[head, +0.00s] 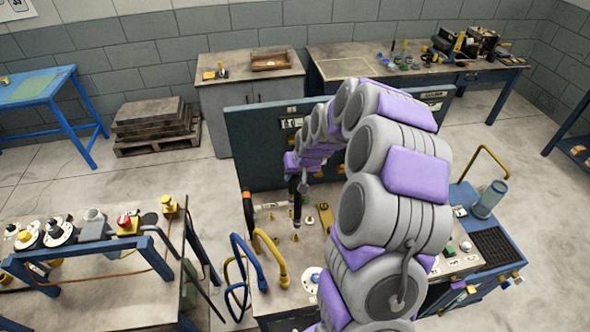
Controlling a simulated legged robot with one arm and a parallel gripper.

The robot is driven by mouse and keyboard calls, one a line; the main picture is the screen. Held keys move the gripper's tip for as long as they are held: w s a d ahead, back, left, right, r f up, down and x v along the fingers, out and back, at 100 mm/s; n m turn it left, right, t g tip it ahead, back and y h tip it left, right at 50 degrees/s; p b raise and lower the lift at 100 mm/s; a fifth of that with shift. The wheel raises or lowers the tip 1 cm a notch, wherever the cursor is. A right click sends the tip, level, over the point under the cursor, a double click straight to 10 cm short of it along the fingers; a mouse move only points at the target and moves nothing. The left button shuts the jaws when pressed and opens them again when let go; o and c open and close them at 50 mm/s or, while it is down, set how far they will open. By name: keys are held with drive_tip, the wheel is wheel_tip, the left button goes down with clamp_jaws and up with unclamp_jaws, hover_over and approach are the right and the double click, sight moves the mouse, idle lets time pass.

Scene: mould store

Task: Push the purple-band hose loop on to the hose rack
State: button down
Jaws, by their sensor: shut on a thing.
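My gripper (296,184) is at the end of my grey and purple arm, above the back middle of the workbench. It is small and dark here, and its fingers are hard to make out. It is shut on a dark, narrow, upright thing (297,208) with a small purple patch near its top. This looks like the purple-band hose loop seen nearly edge-on, but its full shape is unclear. A yellow hose (272,255) and a blue hose (240,275) curve at the bench's left edge. I cannot tell the hose rack for certain; my arm hides part of the bench.
A dark upright panel (250,150) stands behind the bench. A clear bottle (490,200) and a black grille (492,245) are at its right. A blue-framed table (110,280) with several fittings stands at left. Small brass pegs and parts lie below the gripper.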

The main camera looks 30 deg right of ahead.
drive_tip(key=shift+a+f+b, duration=0.1)
drive_tip(key=shift+f+b, duration=0.65)
drive_tip(key=shift+f, duration=1.65)
drive_tip(key=shift+a, duration=0.45)
drive_tip(key=shift+r, duration=0.1)
drive_tip(key=shift+s+d, duration=0.1)
drive_tip(key=shift+d, duration=0.4)
drive_tip(key=shift+a, duration=0.5)
drive_tip(key=shift+d, duration=0.1)
